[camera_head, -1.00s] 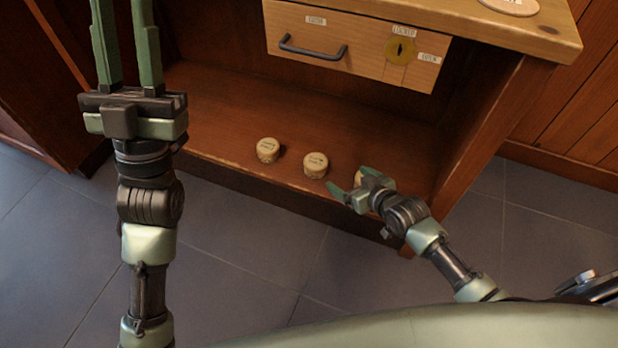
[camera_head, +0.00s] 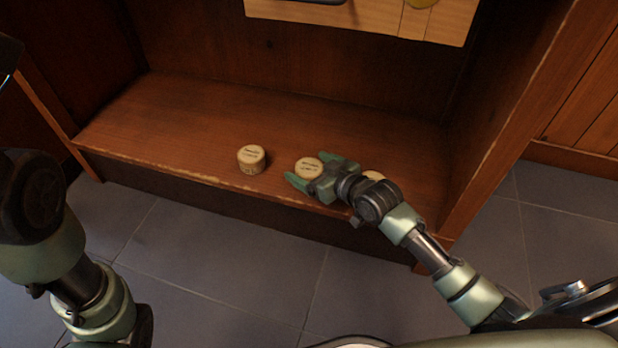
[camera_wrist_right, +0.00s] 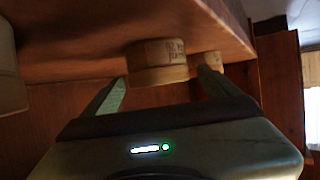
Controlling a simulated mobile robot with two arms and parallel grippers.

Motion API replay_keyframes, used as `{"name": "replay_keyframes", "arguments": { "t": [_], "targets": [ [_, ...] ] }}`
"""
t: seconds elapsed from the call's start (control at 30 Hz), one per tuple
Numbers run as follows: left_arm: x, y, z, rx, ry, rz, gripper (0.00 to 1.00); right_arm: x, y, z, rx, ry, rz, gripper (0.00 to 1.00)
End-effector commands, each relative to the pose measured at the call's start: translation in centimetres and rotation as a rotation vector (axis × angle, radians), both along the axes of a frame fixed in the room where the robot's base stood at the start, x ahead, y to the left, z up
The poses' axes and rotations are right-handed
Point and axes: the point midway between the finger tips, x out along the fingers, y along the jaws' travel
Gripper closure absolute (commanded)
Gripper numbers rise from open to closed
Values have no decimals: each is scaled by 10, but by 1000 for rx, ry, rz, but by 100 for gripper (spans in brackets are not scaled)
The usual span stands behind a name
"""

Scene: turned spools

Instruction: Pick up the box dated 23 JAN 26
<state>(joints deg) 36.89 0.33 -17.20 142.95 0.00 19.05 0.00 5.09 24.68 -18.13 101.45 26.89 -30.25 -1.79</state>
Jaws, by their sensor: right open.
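In the head view there are a left box (camera_head: 251,159), a middle box (camera_head: 309,168) and a right box (camera_head: 374,175), the last mostly hidden by my right arm. The print is too small to read as dates. My right gripper (camera_head: 309,171) is open, its green fingers on either side of the middle box near the shelf's front edge. The right wrist view shows a box (camera_wrist_right: 157,58) between the fingertips; contact cannot be told. My left gripper's fingers are out of view.
A drawer (camera_head: 370,18) hangs above the shelf. An upright side panel (camera_head: 510,110) closes the shelf on the right. The shelf is clear behind and left of the boxes. In the right wrist view another box (camera_wrist_right: 207,60) shows behind one finger.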

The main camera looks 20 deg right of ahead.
Motion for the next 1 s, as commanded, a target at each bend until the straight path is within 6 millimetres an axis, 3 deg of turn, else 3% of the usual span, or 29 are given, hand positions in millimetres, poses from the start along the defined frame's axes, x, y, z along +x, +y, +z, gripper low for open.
{"name": "replay_keyframes", "arguments": {
  "t": [0.03, 0.1, 0.23, 0.53, 0.77, 1.0],
  "targets": [
    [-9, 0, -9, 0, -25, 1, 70, 6, 2, -11, 2, -2, 0, 10],
    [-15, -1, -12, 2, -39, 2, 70, 13, 5, -15, 1, -3, 0, 10],
    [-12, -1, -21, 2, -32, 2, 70, 25, 10, -17, 0, -1, 0, 10],
    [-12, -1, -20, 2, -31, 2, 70, 27, 11, -15, 0, 1, 0, 10],
    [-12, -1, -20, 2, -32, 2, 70, 27, 11, -16, 0, 1, 0, 74],
    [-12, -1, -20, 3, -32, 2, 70, 27, 11, -15, 0, 1, 0, 76]
  ]
}}
